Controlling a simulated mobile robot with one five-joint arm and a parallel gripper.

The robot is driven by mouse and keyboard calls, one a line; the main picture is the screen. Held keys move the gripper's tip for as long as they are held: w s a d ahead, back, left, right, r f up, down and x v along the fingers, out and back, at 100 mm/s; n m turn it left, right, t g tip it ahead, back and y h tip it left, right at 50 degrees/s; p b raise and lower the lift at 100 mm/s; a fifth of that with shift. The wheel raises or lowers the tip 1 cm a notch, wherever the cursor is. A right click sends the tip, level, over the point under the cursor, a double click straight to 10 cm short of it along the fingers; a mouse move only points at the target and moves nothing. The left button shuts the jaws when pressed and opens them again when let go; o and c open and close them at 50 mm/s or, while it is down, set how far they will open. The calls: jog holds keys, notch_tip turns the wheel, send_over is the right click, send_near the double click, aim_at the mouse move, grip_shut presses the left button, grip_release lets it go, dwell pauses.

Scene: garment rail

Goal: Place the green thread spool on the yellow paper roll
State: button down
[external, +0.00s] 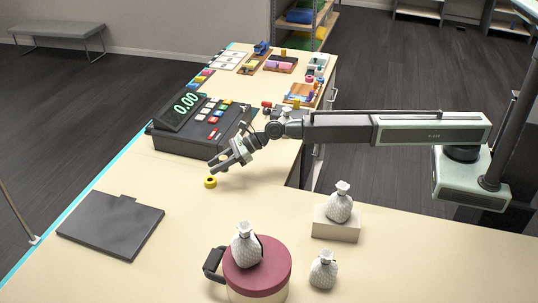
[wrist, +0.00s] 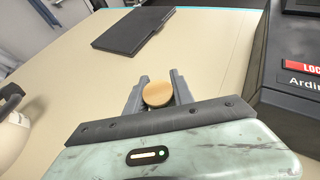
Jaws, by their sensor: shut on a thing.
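My gripper (external: 217,162) is low over the table, in front of the cash register. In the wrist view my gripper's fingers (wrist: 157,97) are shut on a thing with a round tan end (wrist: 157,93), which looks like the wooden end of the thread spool. Its green side is hidden in the wrist view. In the external view only a small pale part of it shows by the fingers.
The black cash register (external: 196,133) is close behind my gripper. A dark flat folder (external: 110,225) lies at the left. A red-lidded pot (external: 257,268) and several white sacks (external: 339,205) stand at the front. The table between folder and pot is clear.

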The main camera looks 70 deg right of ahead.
jog(key=w, duration=0.1)
jog(key=w+a, duration=0.1)
jog(key=w, duration=0.1)
jog(key=w+a, duration=0.1)
jog(key=shift+w+f, duration=0.25)
jog(key=shift+w, duration=0.05)
jog(key=f+b, duration=0.4)
jog(key=shift+w+a, duration=0.1)
jog(key=shift+w, duration=0.2)
jog(key=shift+r, duration=0.2)
jog(key=shift+f, duration=0.1)
jog(key=c, duration=1.5)
grip_release()
jog(key=shift+f, duration=0.1)
jog(key=o, duration=0.4)
